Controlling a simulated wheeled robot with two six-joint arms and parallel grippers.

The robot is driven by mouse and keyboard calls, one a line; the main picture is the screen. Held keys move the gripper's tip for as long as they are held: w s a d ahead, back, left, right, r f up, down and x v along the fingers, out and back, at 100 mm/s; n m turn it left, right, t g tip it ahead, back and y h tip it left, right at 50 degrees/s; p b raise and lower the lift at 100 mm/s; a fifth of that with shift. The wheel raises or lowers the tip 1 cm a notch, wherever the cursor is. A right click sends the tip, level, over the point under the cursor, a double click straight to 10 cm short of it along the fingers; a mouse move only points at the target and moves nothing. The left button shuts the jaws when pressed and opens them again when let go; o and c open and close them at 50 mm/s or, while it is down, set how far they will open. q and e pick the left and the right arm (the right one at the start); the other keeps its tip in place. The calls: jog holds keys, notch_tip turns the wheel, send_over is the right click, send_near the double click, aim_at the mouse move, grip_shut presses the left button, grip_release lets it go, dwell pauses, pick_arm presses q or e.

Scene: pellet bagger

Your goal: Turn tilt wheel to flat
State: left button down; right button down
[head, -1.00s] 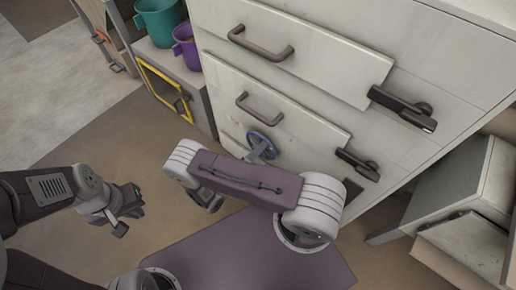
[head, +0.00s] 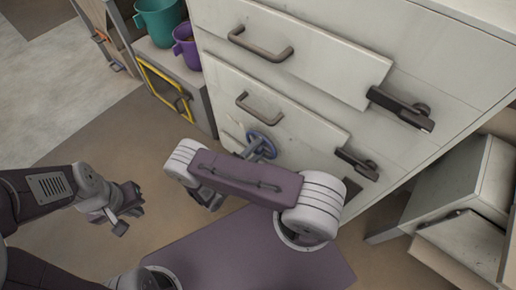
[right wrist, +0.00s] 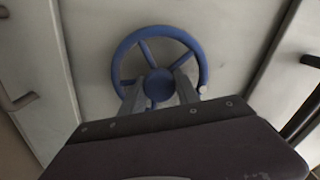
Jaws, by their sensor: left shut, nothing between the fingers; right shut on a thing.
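The tilt wheel is a blue spoked handwheel (head: 265,146) on the pale cabinet front. It also shows in the right wrist view as the blue wheel (right wrist: 159,82), with a small light knob on its lower right rim. My right gripper (head: 247,148) is at the wheel, partly hidden behind its own arm in the head view. In the right wrist view its two fingers (right wrist: 160,94) lie on either side of the hub area, shut on the wheel. The lower rim is hidden by the gripper body. My left gripper (head: 130,203) is shut and empty, over the floor at left.
The cabinet has bar handles (head: 260,45) and dark latches (head: 400,107) near the wheel. A teal bucket (head: 158,22) and a purple bucket (head: 187,47) stand at the upper left, above a yellow frame (head: 165,90). The floor around my left gripper is clear.

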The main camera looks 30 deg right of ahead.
jog(key=shift+n, duration=0.4)
jog(key=c, duration=0.9)
grip_release()
jog(key=shift+s+a, duration=0.1)
jog(key=shift+a, duration=0.25)
jog(key=p+v, duration=0.2)
jog(key=v, duration=0.6)
jog(key=shift+a, duration=0.15)
jog(key=shift+s, duration=0.1)
